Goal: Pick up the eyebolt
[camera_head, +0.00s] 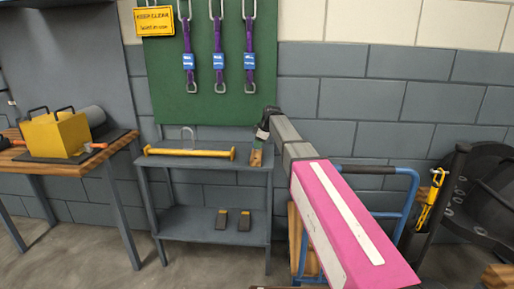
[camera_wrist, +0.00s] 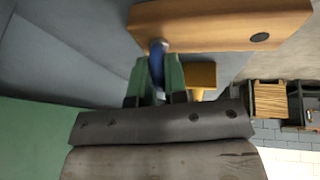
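The eyebolt (camera_wrist: 157,62) shows in the wrist view as a narrow blue-grey metal piece between the two green fingers of my gripper (camera_wrist: 157,78). The fingers lie close along both its sides and appear shut on it. Its far end is at the wooden block (camera_wrist: 215,22), which has a dark round hole to the right. I cannot tell whether the eyebolt still sits in the block. In the head view my gripper (camera_head: 262,134) is just above the wooden block (camera_head: 256,158) at the right end of the grey table (camera_head: 205,162); the eyebolt cannot be made out there.
A yellow bar (camera_head: 190,152) lies along the same table, left of the block. Purple slings (camera_head: 218,60) hang on the green board behind. A blue-framed cart (camera_head: 385,170) stands to the right.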

